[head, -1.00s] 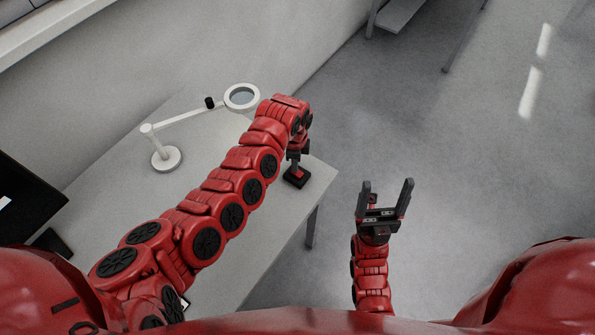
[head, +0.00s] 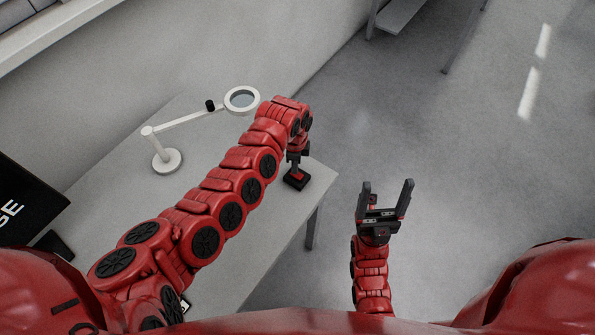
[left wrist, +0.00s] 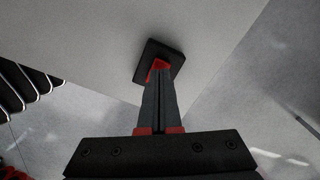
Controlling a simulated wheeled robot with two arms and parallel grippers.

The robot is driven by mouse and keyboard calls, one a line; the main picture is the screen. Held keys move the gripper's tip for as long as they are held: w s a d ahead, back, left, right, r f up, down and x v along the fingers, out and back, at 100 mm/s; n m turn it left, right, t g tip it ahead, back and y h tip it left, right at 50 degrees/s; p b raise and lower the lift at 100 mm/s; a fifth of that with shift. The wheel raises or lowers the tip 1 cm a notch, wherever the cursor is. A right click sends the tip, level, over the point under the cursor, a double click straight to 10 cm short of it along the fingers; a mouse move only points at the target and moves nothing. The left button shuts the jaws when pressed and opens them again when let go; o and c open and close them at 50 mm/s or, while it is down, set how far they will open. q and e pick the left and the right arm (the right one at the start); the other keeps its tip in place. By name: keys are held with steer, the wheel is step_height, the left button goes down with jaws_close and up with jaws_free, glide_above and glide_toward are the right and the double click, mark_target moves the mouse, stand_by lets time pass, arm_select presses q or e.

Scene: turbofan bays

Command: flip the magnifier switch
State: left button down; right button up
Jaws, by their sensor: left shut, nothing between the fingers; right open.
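The magnifier (head: 242,89) is a white ring with a grey lens on a jointed arm, standing on a round white base (head: 168,165) on the grey table. The switch (head: 301,184) is a small black box with a red part on top, near the table's right corner. It also shows in the left wrist view (left wrist: 176,52). My left gripper (head: 296,170) is shut and empty, pointing down with its fingertips at the red part (left wrist: 159,64); they appear to touch it and partly hide it. My right gripper (head: 386,200) is open and empty, right of the table over the floor.
The table (head: 235,285) has its right edge just beyond the switch. A black monitor (head: 22,205) with partly visible white lettering stands at the left. A wall runs behind the table. The floor (head: 470,180) to the right is clear.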

arm_select(q)
steer(key=shift+r+p, duration=2.35)
steer(key=shift+r, duration=0.6)
steer(key=shift+f, duration=0.1)
steer(key=shift+s, duration=0.1)
